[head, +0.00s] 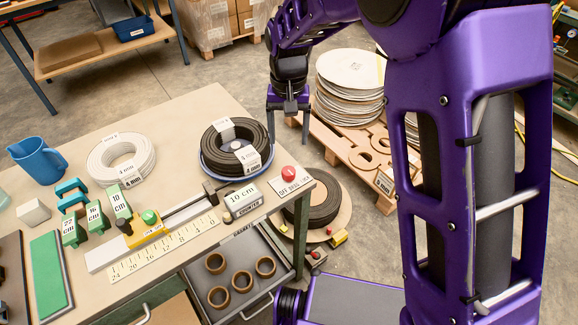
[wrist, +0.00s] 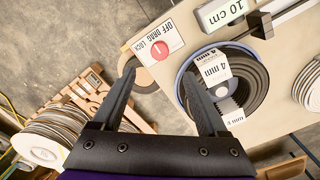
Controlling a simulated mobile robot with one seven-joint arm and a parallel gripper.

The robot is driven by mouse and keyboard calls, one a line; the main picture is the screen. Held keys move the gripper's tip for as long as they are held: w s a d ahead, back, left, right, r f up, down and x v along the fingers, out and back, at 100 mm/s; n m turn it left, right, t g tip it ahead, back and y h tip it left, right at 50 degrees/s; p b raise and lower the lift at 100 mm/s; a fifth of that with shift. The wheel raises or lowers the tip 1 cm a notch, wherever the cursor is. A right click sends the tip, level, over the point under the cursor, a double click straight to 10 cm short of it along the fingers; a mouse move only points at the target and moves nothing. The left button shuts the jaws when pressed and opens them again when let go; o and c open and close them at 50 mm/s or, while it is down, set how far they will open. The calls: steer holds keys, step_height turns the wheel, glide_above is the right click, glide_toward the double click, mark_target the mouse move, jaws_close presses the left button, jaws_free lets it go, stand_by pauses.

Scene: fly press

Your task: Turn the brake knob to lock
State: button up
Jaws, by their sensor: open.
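The brake knob (head: 289,173) is a round red knob with a small white mark, at the right corner of the workbench. Its white plate (head: 294,190) reads OFF, DRAG, LOCK; I cannot tell for certain which word the mark points at. In the wrist view the knob (wrist: 159,50) shows beyond the fingertips, with the plate (wrist: 155,36) around it. My gripper (head: 288,127) is open and empty, fingers pointing down, above and behind the knob and apart from it. In the wrist view the gap between my fingers (wrist: 160,75) lies just below the knob.
A black cable coil (head: 228,135) in a blue-rimmed dish stands left of the knob. A pallet (head: 350,150) with cable reels stands behind the bench. The air around the knob looks clear.

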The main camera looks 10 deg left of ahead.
mark_target(289, 170)
step_height(289, 170, down, 12)
steer(key=shift+r+b, duration=0.1)
steer(key=shift+b, duration=0.5)
steer(key=shift+c, duration=0.2)
jaws_close()
